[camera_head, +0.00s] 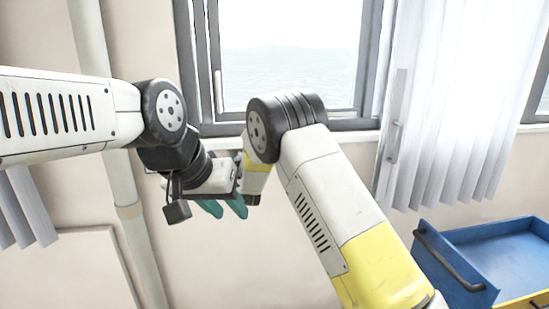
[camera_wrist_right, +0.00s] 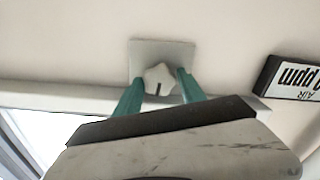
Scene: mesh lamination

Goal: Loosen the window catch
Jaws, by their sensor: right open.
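In the right wrist view, a pale star-shaped knob (camera_wrist_right: 158,75) with a dark mark sits on a square grey plate (camera_wrist_right: 161,47) on the wall. My right gripper (camera_wrist_right: 157,82) is open, with its teal fingers on both sides of the knob; I cannot tell whether they touch it. In the head view, a white upright handle (camera_head: 218,92) is on the left part of the window frame. I cannot tell which of these is the catch. My left gripper (camera_head: 228,211) is below the window sill, with its teal fingers apart, and nothing shows between them. My right gripper is hidden there.
A dark box with upside-down lettering (camera_wrist_right: 294,78) is to the right of the knob. The window (camera_head: 290,60) has white curtains (camera_head: 450,100) on its right. A pipe (camera_head: 125,190) runs down the wall. A blue open drawer (camera_head: 480,235) is at the lower right.

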